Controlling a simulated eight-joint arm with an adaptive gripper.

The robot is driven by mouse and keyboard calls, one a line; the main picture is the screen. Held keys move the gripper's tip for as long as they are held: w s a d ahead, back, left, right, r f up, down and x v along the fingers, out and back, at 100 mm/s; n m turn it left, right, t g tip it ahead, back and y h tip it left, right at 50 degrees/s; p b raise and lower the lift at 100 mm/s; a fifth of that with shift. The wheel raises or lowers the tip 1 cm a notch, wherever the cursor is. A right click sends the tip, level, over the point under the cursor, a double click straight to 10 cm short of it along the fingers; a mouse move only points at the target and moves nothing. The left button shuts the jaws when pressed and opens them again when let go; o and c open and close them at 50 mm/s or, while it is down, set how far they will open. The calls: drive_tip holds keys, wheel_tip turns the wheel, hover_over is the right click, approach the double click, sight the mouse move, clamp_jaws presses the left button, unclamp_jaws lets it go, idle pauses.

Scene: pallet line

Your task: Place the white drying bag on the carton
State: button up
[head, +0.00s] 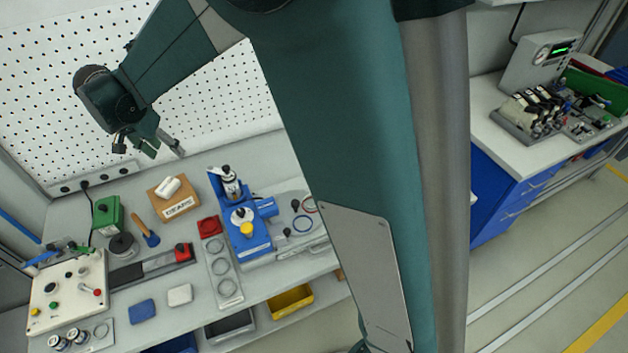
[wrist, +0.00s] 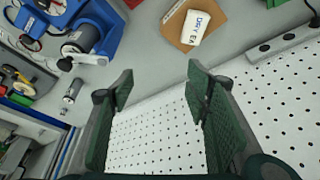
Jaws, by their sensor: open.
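The white drying bag (head: 168,187) lies on top of the brown carton (head: 180,206), toward its back left part. In the wrist view the bag (wrist: 194,28) shows dark print and rests on the carton (wrist: 213,43) near the top edge. My gripper (head: 160,147) is raised above and behind the carton, in front of the pegboard, apart from the bag. In the wrist view my gripper (wrist: 161,88) has its fingers wide apart with nothing between them.
A wooden-handled tool (head: 147,232) and a green box (head: 108,216) stand left of the carton. A blue machine (head: 245,232) stands to its right. A red part (head: 210,226), a white block (head: 180,294) and a blue block (head: 142,311) lie nearer the front.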

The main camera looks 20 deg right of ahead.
drive_tip(key=s+d+r+n+y, duration=0.1)
drive_tip(key=s+d+r, duration=0.35)
drive_tip(key=d, duration=0.25)
drive_tip(key=s+d+r+n+t, duration=0.1)
drive_tip(key=s+d+r, duration=0.2)
drive_tip(key=s+d, duration=0.3)
drive_tip(key=s+d+r+n+y, duration=0.1)
drive_tip(key=s+d+r+n, duration=0.15)
drive_tip(key=s+d, duration=0.35)
drive_tip(key=s+d+f+n+t, duration=0.1)
drive_tip(key=s+d, duration=0.5)
drive_tip(key=s, duration=0.3)
drive_tip(key=s+d+f+n+t, duration=0.1)
drive_tip(key=s+d+n, duration=0.1)
drive_tip(key=s+d, duration=0.4)
drive_tip(key=shift+s+d+f+t, duration=0.3)
drive_tip(key=shift+s+d+t, duration=0.1)
drive_tip(key=shift+s, duration=1.85)
